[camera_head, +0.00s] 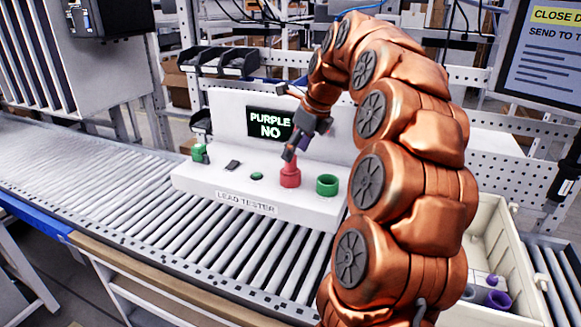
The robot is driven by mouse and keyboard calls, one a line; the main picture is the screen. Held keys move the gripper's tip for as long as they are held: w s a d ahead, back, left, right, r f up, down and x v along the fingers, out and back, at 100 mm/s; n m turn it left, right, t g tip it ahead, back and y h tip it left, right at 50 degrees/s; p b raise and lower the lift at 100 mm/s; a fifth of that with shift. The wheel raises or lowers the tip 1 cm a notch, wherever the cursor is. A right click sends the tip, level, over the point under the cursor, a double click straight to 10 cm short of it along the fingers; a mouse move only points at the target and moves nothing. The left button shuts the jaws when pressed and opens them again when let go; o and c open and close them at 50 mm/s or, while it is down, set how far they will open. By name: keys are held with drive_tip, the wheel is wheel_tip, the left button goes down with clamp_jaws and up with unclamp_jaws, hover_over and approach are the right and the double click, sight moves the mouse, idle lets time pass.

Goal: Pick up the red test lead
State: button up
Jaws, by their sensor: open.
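The red test lead (290,174) stands upright toward the right of the white lead tester (215,190). My gripper (292,150) is open and points down at the top of the red piece. Its fingers overlap that top in the picture, and I cannot tell whether they touch it. The fingers hide part of the red piece's upper end. My copper-coloured arm comes in from the right and covers the tester's right end.
A green ring-shaped socket (327,186) is close to the right of the red piece. A green piece (199,153) is at the tester's left end. The screen (270,124) reads "PURPLE NO". A cream bin (505,235) with purple pieces is at right. Rollers (90,180) run in front.

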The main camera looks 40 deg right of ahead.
sight(290, 168)
drive_tip(key=shift+w+a+f+p, duration=0.3)
drive_tip(key=shift+f+p, duration=0.15)
drive_tip(key=shift+f, duration=0.2)
drive_tip(key=shift+p+x, duration=0.3)
drive_tip(key=shift+x, duration=1)
clamp_jaws()
